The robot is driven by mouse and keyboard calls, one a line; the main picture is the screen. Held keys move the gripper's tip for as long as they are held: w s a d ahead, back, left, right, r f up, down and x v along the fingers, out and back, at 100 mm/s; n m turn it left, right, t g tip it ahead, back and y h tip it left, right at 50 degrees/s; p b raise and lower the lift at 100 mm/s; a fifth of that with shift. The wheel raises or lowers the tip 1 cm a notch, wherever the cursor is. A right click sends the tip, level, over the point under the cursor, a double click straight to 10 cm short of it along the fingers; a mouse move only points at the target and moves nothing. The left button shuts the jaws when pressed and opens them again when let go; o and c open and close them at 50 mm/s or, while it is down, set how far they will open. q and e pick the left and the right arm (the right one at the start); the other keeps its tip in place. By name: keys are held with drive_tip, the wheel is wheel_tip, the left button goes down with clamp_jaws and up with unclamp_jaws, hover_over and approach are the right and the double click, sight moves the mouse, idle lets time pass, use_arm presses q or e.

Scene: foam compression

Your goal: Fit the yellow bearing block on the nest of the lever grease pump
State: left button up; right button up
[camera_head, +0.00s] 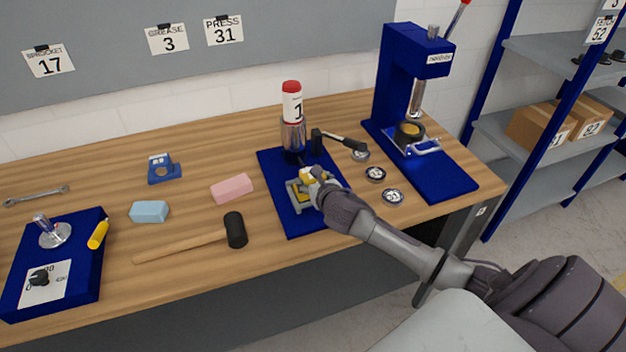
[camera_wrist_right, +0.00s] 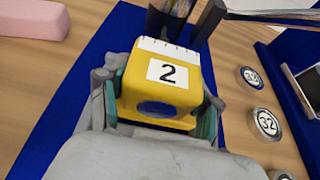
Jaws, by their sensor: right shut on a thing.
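The yellow bearing block (camera_wrist_right: 184,96), labelled 2, is held between the fingers of my right gripper (camera_wrist_right: 160,100). In the head view the block (camera_head: 308,175) is partly hidden by my right gripper (camera_head: 314,178). The pump (camera_head: 293,132) has a red-capped cylinder and a dark-handled lever. I cannot tell whether the block touches the nest. My left gripper is out of view.
A pink foam block (camera_head: 232,189) and a mallet (camera_head: 235,230) lie left of the pump. Numbered round tins (camera_head: 393,196) lie to its right, before a blue press (camera_head: 396,85).

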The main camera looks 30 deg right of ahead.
drive_tip(key=shift+f, duration=0.15)
drive_tip(key=o, duration=1.8)
drive_tip(key=shift+c, duration=0.2)
drive_tip(key=shift+f, duration=0.2)
drive_tip(key=shift+s, duration=0.1)
drive_tip(key=v, duration=1.2)
drive_tip(key=shift+r, duration=0.1)
